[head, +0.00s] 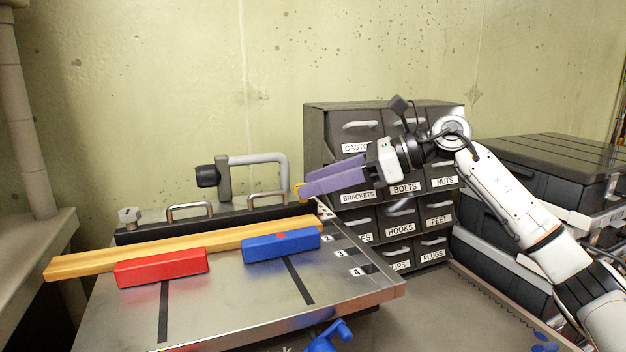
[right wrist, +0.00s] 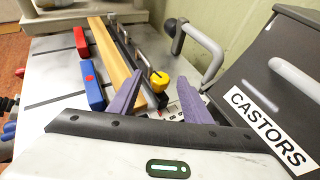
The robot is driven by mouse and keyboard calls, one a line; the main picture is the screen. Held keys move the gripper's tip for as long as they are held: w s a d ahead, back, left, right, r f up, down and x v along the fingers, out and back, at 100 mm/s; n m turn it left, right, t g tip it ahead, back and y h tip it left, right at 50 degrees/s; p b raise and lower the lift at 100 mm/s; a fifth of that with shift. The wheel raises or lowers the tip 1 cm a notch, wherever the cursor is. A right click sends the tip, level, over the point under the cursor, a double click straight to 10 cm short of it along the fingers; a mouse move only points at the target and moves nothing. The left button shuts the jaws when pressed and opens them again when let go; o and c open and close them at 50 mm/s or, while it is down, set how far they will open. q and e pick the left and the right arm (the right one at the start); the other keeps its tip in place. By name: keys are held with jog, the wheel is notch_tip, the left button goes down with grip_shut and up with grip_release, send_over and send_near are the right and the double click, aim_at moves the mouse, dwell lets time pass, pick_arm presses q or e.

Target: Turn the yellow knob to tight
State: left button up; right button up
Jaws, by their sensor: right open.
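The yellow knob (right wrist: 161,85) sits at the near right end of the black fence on the metal table, with a dark mark on its top. In the head view only a sliver of the knob (head: 299,193) shows behind my purple fingertips. My right gripper (head: 304,190) is open, reaching in from the right at knob height. In the right wrist view the fingers (right wrist: 160,78) stand apart, one to each side of the knob; I cannot tell whether either touches it. Lettering near the knob is partly hidden and unreadable. My left gripper is not in view.
A wooden strip (head: 180,248) lies along the fence (head: 225,221), with red (head: 160,267) and blue (head: 281,244) blocks before it. A grey bent handle (head: 262,158) rises behind. The labelled drawer cabinet (head: 313,130) stands close behind my right gripper. The table front (head: 225,300) is mostly clear.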

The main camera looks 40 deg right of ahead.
jog(key=shift+w+a+f, duration=0.2)
jog(key=shift+w+a, duration=0.2)
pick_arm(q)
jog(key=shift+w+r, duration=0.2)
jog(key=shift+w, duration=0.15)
pick_arm(e)
jog(key=c, duration=1.1)
jog(key=shift+o, duration=0.2)
jog(key=shift+f+m+t+h+b, duration=0.25)
jog(key=shift+m+t+h+b, duration=0.05)
jog(key=shift+m+h+b, duration=0.1)
jog(key=shift+s+m+t+h, duration=0.1)
jog(key=shift+m+t+h, duration=0.3)
jog(key=shift+h, duration=0.1)
jog(key=shift+s+a+r+m+t+h, duration=0.15)
jog(key=shift+m+t+h, duration=0.15)
jog(key=shift+m+h, duration=0.25)
jog(key=shift+w+a+m+t+h, duration=0.1)
jog(key=shift+m+t+h, duration=0.2)
jog(key=shift+m+h, duration=0.2)
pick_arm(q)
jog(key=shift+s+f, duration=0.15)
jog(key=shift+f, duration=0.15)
pick_arm(e)
jog(key=shift+m+h, duration=0.35)
jog(key=shift+m, duration=0.1)
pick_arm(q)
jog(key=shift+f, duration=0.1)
